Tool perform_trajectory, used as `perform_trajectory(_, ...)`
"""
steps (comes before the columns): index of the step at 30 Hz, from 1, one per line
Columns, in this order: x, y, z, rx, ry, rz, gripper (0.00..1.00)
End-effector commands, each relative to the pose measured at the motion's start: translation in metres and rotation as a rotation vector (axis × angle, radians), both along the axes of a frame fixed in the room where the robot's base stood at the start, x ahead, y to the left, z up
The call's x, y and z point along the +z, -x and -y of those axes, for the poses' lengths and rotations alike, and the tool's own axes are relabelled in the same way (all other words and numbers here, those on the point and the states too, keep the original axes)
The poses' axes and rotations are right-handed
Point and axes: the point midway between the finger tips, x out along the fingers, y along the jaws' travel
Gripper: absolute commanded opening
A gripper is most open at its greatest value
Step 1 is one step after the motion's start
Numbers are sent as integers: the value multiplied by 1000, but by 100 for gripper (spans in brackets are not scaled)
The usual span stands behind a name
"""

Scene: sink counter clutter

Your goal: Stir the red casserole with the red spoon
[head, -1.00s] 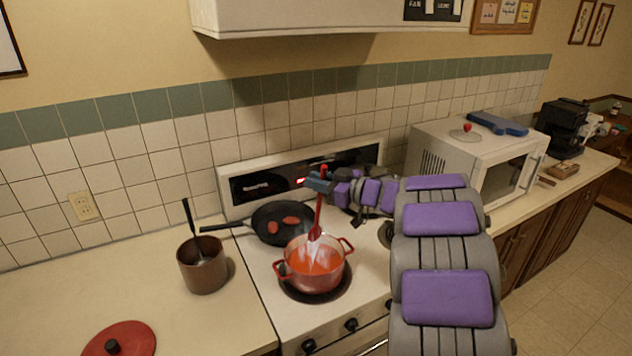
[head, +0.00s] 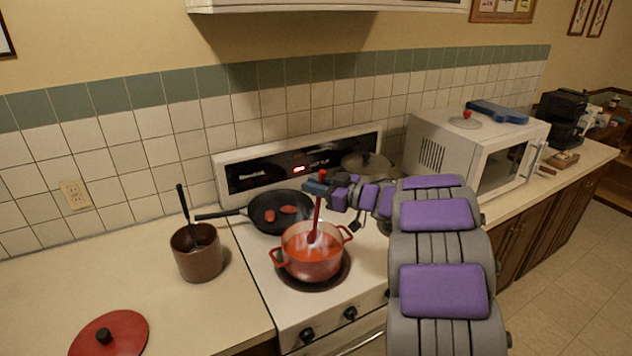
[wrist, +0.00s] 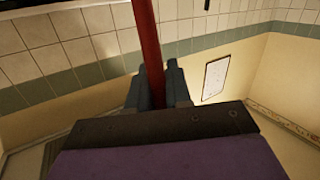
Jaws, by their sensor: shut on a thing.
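The red casserole (head: 309,262) sits on the front burner of the stove, with orange-red contents and whitish steam or glare over it. The red spoon (head: 317,216) stands nearly upright, its lower end down in the casserole; its tip is hidden in the contents. My gripper (head: 318,186) is above the casserole and shut on the spoon's upper handle. In the wrist view the red spoon handle (wrist: 149,45) rises between the two fingers of my gripper (wrist: 158,88).
A black pan (head: 281,211) with reddish pieces is behind the casserole. A lidded pot (head: 366,165) stands at the back right of the stove. A brown pot (head: 198,254) and a red lid (head: 110,335) are on the left counter. A white microwave (head: 470,155) stands at right.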

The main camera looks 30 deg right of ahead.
Motion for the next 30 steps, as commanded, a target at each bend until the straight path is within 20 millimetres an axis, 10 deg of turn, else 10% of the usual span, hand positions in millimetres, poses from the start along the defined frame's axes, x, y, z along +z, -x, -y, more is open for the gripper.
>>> perform_trajectory(30, -47, -9, -1, 0, 1, 1, 0)
